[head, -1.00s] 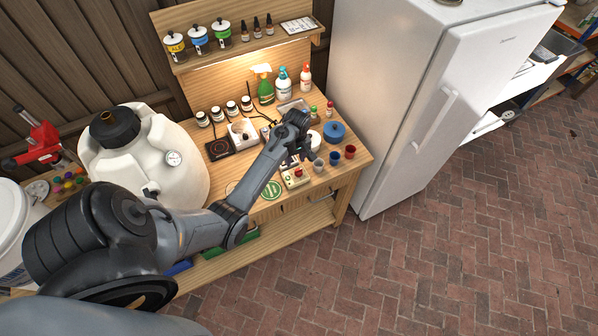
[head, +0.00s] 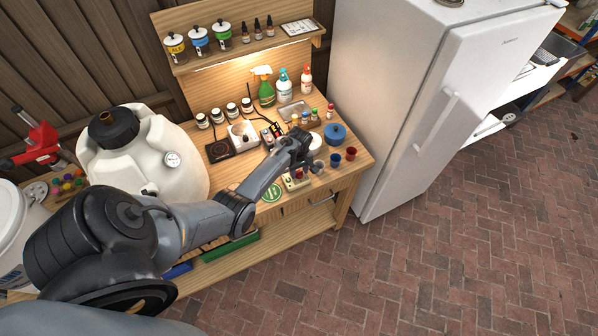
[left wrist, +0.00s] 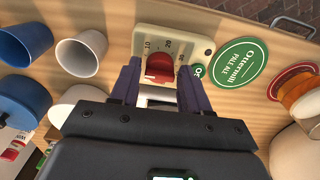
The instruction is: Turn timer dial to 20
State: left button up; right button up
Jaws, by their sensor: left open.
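The timer is a cream box (left wrist: 191,37) with a red dial (left wrist: 160,67) and the printed marks 10, 20 and 30. It lies near the bench's front edge, and in the head view the timer (head: 295,181) is partly hidden by my arm. My left gripper (left wrist: 158,80) is open, with one finger on each side of the red dial. I cannot tell whether the fingers touch it. In the head view my left gripper (head: 305,160) is above the timer. The dial's exact setting is hard to read. My right gripper is not in view.
Beside the timer stand a grey cup (left wrist: 82,54), a blue cup (left wrist: 27,42) and a red cup (head: 351,154). A blue lidded pot (head: 335,134) is behind them. A green Ottermill coaster (left wrist: 241,62) lies on the other side. A white fridge (head: 400,110) stands right of the bench.

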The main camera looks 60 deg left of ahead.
pick_arm(q)
jog(key=shift+f, duration=0.25)
jog(key=shift+c, duration=0.4)
jog(key=c, duration=0.7)
jog(key=shift+m, duration=0.3)
